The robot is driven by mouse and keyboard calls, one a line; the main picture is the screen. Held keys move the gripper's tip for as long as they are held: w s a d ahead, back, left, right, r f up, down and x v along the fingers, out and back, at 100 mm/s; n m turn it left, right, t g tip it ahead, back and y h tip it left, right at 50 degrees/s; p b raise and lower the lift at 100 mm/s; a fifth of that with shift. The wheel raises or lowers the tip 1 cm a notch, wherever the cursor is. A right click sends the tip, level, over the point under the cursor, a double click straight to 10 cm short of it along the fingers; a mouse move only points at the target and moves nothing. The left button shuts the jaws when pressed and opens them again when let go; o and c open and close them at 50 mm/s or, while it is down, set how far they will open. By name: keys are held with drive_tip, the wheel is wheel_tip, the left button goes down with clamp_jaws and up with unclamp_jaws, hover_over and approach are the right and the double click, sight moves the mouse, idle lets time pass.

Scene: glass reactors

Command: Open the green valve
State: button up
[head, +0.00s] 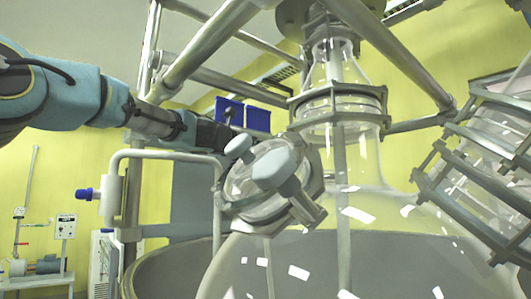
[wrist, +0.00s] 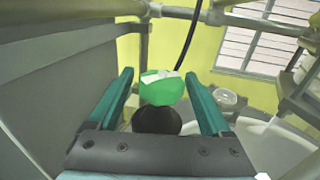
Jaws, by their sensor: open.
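The green valve (wrist: 162,92) shows in the wrist view as a rounded green knob with a whitish top, above a dark round part (wrist: 157,121). My gripper (wrist: 158,75) is open, with one teal finger on each side of the knob. Gaps show between the knob and both fingers, and nothing is held. In the head view, my gripper (head: 212,134) reaches in from the left and its fingertips are hidden behind the glass port. I cannot make out the green valve in the head view.
The large glass vessel (head: 375,240) fills the right of the head view, with a clamped glass port (head: 262,185) beside my gripper. Metal frame bars (head: 205,45) surround the arm. A dark cable (wrist: 188,40) rises behind the valve in the wrist view.

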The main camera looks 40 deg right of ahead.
drive_tip(key=m+g+p, duration=0.2)
drive_tip(key=g, duration=0.1)
drive_tip(key=shift+w+r+g+p, duration=0.2)
drive_tip(key=shift+g+p, duration=0.1)
drive_tip(key=shift+p, duration=0.1)
drive_tip(key=m+g+p, duration=0.2)
drive_tip(key=g+p, duration=0.1)
drive_tip(key=shift+s+p, duration=0.2)
drive_tip(key=shift+p, duration=0.15)
drive_tip(key=shift+f+m+g, duration=0.15)
drive_tip(key=shift+m+g, duration=0.25)
drive_tip(key=shift+g, duration=0.1)
drive_tip(key=shift+f+y, duration=0.1)
drive_tip(key=shift+y, duration=0.2)
drive_tip(key=shift+c, duration=0.3)
